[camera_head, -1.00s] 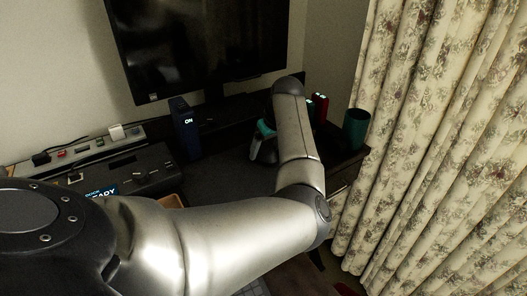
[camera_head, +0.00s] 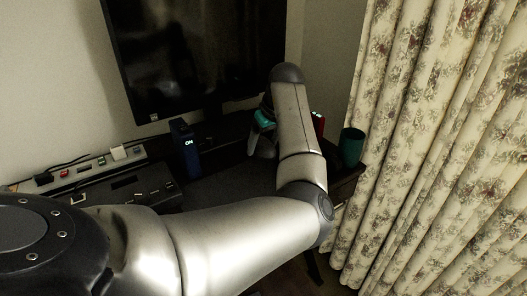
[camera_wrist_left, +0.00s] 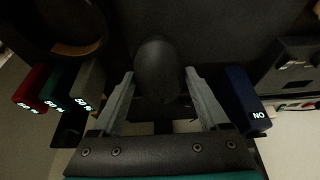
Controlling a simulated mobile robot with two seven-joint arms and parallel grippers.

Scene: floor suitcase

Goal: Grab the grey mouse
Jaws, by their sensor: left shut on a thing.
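A dark grey, rounded thing that looks like the mouse (camera_wrist_left: 160,62) lies between the fingers of my left gripper (camera_wrist_left: 160,78) in the left wrist view. The fingers are shut on its sides. In the head view the left gripper (camera_head: 258,146) is over the back of the dark desk, partly hidden behind my own forearm. The mouse cannot be made out there. My right gripper is in neither view.
A dark blue box (camera_head: 185,150) stands left of the gripper, before a monitor (camera_head: 195,55). A red block (camera_head: 318,122) and a green cup (camera_head: 350,147) are to the right. A power strip (camera_head: 85,168) and a dark device (camera_head: 125,188) lie left. Curtains (camera_head: 440,130) hang at right.

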